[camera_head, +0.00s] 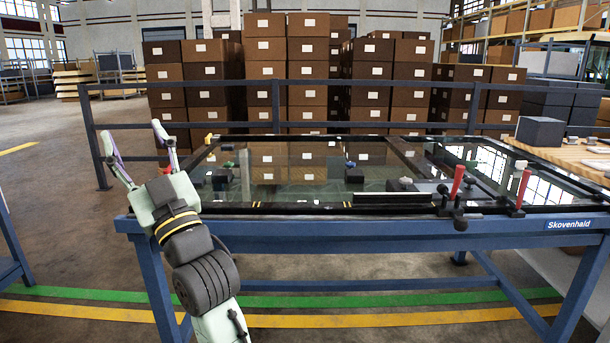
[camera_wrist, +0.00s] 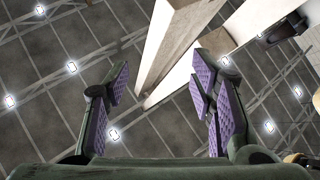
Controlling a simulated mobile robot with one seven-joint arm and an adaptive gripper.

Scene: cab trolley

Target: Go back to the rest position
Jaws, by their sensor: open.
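My gripper (camera_head: 165,148) is raised at the left end of the blue trolley in the head view, with its fingers pointing up. Its two purple-padded fingers stand wide apart with nothing between them. It also shows in the wrist view (camera_wrist: 160,90), open and empty, against the ceiling with its lights and a pale beam (camera_wrist: 182,40). My arm stands upright in front of the trolley's left corner and hides a part of the frame there.
The blue trolley (camera_head: 380,232) carries a dark-framed glass panel (camera_head: 300,175) with red-handled clamps (camera_head: 457,180) at its right. A blue rail (camera_head: 350,125) runs behind it, before stacked brown boxes (camera_head: 265,48). A wooden board (camera_head: 570,155) with a grey block (camera_head: 540,131) lies at right.

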